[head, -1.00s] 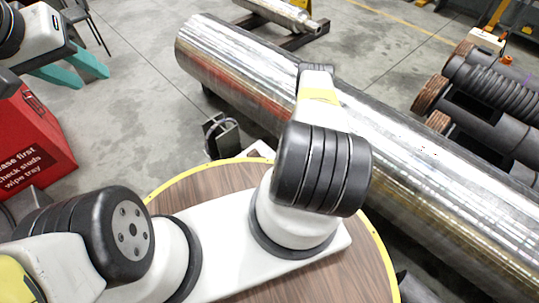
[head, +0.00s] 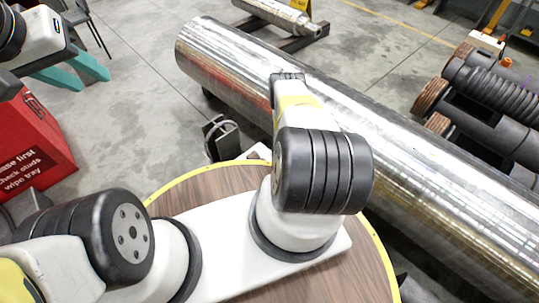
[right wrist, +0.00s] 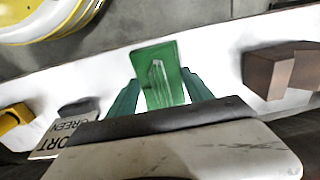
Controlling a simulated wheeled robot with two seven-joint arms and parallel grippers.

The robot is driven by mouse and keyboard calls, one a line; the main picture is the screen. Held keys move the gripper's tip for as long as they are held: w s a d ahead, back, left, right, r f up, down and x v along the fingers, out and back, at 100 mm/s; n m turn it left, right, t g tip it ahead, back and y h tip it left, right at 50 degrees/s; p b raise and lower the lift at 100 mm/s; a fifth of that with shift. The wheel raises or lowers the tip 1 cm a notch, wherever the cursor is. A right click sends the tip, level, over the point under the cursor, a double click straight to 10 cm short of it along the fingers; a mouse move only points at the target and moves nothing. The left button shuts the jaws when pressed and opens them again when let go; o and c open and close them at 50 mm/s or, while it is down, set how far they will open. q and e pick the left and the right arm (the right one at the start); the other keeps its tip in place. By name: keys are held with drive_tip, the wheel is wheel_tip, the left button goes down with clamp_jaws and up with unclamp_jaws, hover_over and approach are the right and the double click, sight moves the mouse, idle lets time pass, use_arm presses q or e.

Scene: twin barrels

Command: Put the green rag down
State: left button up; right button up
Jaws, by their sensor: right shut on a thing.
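The green rag (right wrist: 158,72) shows in the right wrist view as a green piece with pale streaks. It sits between the two teal fingers of my right gripper (right wrist: 161,92), which is shut on it. A white surface lies behind and below the rag; I cannot tell whether the rag touches it. In the head view the rag and the right gripper are hidden behind my right arm. My left gripper (head: 80,69) is at the upper left of the head view, its teal fingers apart and nothing seen between them, above the grey floor near a red box.
The right wrist view shows a brown block (right wrist: 284,70) right of the rag, a printed sign (right wrist: 65,133) and a yellow thing (right wrist: 14,117) at the left. In the head view a long metal cylinder (head: 415,150) crosses behind my right arm; the red box (head: 32,140) stands left.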

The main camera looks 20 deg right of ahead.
drive_tip(key=shift+w+f, duration=0.1)
drive_tip(key=shift+f, duration=0.2)
drive_tip(key=shift+f, duration=0.15)
drive_tip(key=o, duration=1.5)
drive_tip(key=shift+c, duration=0.2)
